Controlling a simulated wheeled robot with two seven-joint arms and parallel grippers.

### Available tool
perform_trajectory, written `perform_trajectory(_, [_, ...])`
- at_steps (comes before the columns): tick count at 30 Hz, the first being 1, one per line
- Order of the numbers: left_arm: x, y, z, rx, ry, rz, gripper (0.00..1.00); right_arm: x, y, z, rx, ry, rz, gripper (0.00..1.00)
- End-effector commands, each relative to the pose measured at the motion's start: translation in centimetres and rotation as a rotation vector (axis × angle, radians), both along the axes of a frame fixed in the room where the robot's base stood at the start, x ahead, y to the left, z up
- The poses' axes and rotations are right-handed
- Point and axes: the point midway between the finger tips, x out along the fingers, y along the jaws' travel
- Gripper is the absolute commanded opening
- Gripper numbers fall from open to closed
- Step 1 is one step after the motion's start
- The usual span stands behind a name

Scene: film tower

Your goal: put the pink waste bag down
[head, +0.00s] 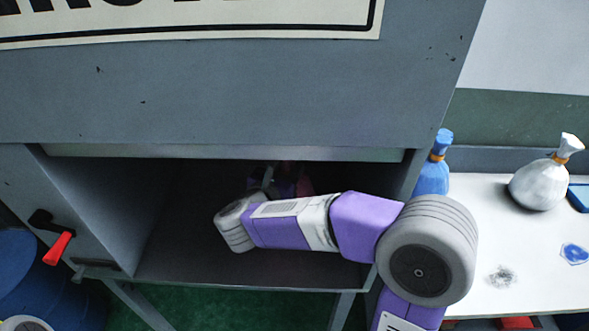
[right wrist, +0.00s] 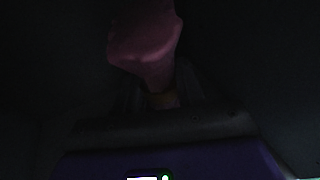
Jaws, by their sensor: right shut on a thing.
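The pink waste bag (right wrist: 145,45) shows dimly in the right wrist view, with an orange-brown tie (right wrist: 163,100) at its neck. My right gripper (right wrist: 162,104) is shut on the bag near this tie. In the head view my right arm reaches through the opening of a grey cabinet (head: 250,105). The gripper is deep in the shadow there, mostly hidden behind my arm. A small pink patch of the bag (head: 305,184) shows beside it. I cannot tell whether the bag touches the cabinet floor (head: 190,262). My left gripper is out of view.
A red-tipped handle (head: 58,247) sticks out left of the opening. Blue barrels (head: 30,275) stand at the lower left. On the right, a white table (head: 530,265) bears a blue bag (head: 432,178) and a white bag (head: 538,186). The cabinet's side walls and top edge surround my arm.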

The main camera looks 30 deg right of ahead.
Motion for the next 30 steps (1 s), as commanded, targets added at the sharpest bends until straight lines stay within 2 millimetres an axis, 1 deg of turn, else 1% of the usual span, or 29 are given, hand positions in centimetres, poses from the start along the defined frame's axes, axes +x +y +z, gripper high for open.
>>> perform_trajectory(1, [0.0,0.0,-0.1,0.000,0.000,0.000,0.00,0.6,-0.9,0.0,0.001,-0.003,-0.005,0.00])
perform_trajectory(4, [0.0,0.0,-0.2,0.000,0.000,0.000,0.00,1.5,-1.9,0.1,-0.001,-0.003,-0.001,0.00])
perform_trajectory(6, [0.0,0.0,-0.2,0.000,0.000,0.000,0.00,1.8,-2.3,0.1,0.000,-0.002,-0.001,0.00])
perform_trajectory(14, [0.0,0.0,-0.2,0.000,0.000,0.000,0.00,2.4,-3.0,0.1,0.001,-0.002,0.001,0.00])
perform_trajectory(17, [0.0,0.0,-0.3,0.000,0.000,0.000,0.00,2.7,-3.6,0.1,-0.001,-0.003,-0.001,0.00])
perform_trajectory(24, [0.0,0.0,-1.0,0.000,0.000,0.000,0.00,2.8,-3.5,-2.0,-0.001,0.000,0.001,0.00])
perform_trajectory(27, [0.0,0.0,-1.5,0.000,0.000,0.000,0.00,2.8,-3.5,-3.2,-0.001,0.000,0.001,0.00])
perform_trajectory(30, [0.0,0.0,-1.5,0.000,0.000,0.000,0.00,2.8,-3.6,-3.5,-0.001,-0.002,0.001,0.00])
